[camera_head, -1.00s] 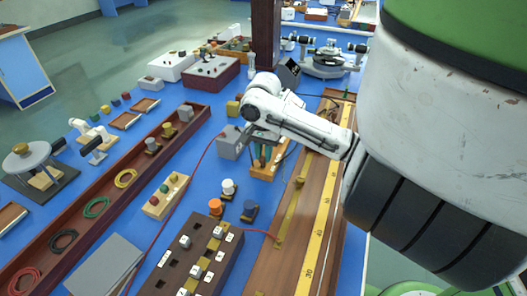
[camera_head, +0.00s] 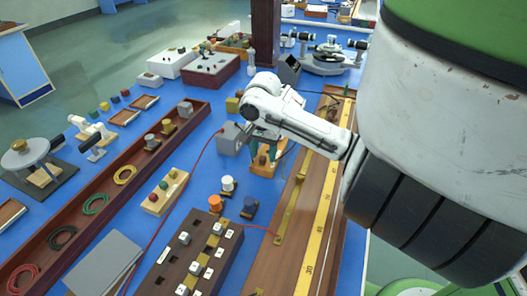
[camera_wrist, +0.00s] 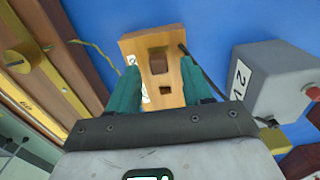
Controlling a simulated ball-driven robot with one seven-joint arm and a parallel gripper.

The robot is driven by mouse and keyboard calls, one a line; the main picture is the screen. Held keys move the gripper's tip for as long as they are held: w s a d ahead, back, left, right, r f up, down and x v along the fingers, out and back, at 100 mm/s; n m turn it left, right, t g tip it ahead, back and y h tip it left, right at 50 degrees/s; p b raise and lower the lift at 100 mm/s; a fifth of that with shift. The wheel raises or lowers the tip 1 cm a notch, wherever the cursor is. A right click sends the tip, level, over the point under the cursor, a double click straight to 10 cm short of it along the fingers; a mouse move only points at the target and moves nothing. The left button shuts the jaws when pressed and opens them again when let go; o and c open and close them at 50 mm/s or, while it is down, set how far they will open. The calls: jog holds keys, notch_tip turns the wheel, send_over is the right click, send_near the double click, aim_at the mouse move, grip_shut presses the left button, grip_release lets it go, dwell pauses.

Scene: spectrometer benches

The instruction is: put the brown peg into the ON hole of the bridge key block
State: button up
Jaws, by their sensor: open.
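The bridge key block, a light wooden block (camera_head: 262,172), stands on the blue bench under my gripper. In the wrist view the block (camera_wrist: 136,46) has a white label on its left side, partly behind a finger. The brown peg (camera_wrist: 158,63) stands upright in the block, with a smaller dark square hole closer to the palm. The peg also shows in the head view (camera_head: 262,158). My gripper (camera_wrist: 159,68) is open, its teal fingers on either side of the peg and apart from it. In the head view my gripper (camera_head: 263,155) points down over the block.
A grey box (camera_wrist: 275,80) labelled 2 stands close to the right of the block in the wrist view. A long wooden board with a yellow scale (camera_head: 316,220) lies right of the block. A dark plug box (camera_head: 172,268) and orange terminal (camera_head: 215,203) are nearer.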

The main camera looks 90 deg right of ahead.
jog(key=shift+r, duration=0.1)
notch_tip(320, 180, up, 11)
jog(key=p, duration=0.2)
jog(key=shift+f, duration=0.2)
dwell(0.6)
